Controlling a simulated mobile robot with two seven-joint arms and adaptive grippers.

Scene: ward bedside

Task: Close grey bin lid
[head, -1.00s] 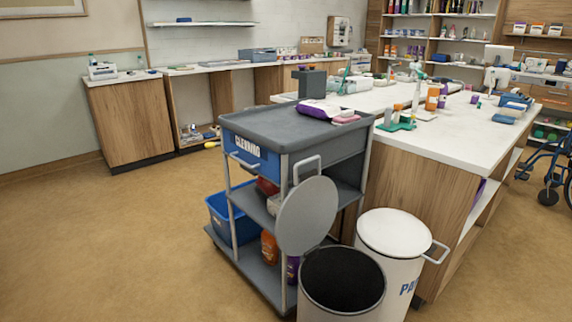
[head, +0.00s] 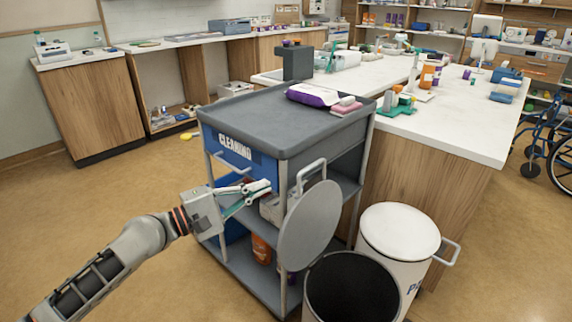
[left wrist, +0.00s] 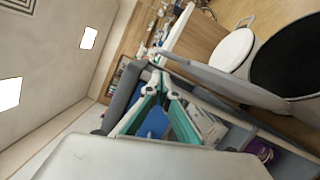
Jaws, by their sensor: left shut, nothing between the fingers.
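The grey bin (head: 352,290) stands open at the bottom of the head view, its dark inside showing. Its round grey lid (head: 311,228) is raised and stands nearly upright on the bin's left side, with a bar handle (head: 310,175) behind its upper edge. In the left wrist view the lid (left wrist: 228,82) shows nearly edge-on beside the open bin (left wrist: 290,58). My left gripper (head: 262,188) is shut and empty, in front of the trolley's side and left of the lid, apart from it. Its green-sided fingers show in the left wrist view (left wrist: 160,88). My right gripper is not in view.
A grey and blue cleaning trolley (head: 245,118) stands directly behind and left of the lid. A white bin with its lid shut (head: 400,230) stands right beside the grey bin. A white-topped counter (head: 450,130) is behind.

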